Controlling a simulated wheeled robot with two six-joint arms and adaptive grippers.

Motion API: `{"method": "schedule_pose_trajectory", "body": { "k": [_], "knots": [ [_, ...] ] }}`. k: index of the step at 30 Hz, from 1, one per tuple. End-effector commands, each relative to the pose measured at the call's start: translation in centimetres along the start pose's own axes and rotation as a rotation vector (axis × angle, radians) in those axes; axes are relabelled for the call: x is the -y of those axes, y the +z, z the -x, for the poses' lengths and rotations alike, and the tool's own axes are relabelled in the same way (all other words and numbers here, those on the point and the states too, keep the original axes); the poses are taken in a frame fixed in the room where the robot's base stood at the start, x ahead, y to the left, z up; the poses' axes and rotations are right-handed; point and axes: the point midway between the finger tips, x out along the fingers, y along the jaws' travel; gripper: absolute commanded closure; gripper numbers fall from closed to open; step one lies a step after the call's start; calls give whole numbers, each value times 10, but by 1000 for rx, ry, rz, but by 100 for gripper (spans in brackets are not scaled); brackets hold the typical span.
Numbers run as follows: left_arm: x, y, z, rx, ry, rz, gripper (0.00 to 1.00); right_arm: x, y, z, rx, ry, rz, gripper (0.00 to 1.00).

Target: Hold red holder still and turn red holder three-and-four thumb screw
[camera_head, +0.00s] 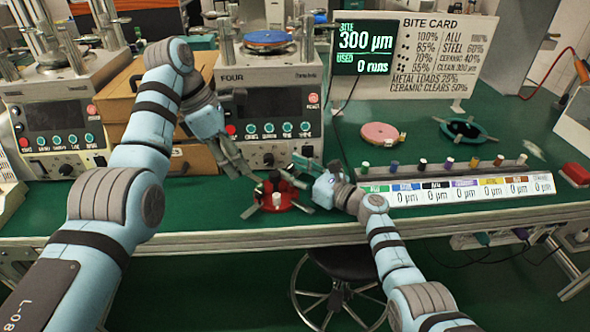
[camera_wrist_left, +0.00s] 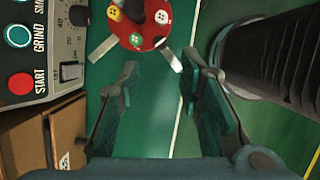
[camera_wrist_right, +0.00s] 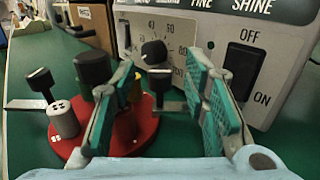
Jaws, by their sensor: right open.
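The red holder (camera_head: 278,203) is a round red disc with several coloured posts, black-topped knobs and metal bars sticking out, on the green bench. It also shows at the top of the left wrist view (camera_wrist_left: 152,33) and at the left of the right wrist view (camera_wrist_right: 138,128). My left gripper (camera_head: 243,165) is open and empty, with the holder beyond its fingertips (camera_wrist_left: 160,72). My right gripper (camera_wrist_right: 165,75) is open beside the holder; one finger overlaps the disc in view, and a black thumb screw (camera_wrist_right: 156,77) shows between its fingers. I cannot tell which screw is three-and-four.
The machine marked FOUR (camera_head: 270,100) stands close behind the holder. A row of coloured pegs (camera_head: 450,163) with a labelled strip lies to the right, near a pink disc (camera_head: 380,134) and a green ring (camera_head: 467,129). Brown boxes (camera_head: 190,158) stand left. The bench front edge is near.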

Motion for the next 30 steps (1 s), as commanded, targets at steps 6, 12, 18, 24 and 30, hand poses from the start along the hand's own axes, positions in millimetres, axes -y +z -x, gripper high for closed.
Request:
{"method": "schedule_pose_trajectory", "body": {
  "k": [6, 12, 18, 24, 30],
  "knots": [
    [0, 0, 0, 0, 0, 0, 67, 0, 0, 0, 0, 0, -1, 70],
    [0, 0, 0, 0, 0, 0, 67, 0, 0, 1, 0, 0, -1, 100],
    [-1, 0, 1, 0, 6, 2, 62, 0, 0, 1, 0, 0, -1, 100],
    [-62, 13, 59, 45, 357, 125, 62, 0, 0, 1, 0, -1, -1, 100],
    [-176, -48, 215, -268, 1374, -149, 62, 0, 0, 1, 0, -1, -1, 100]
  ]
}}
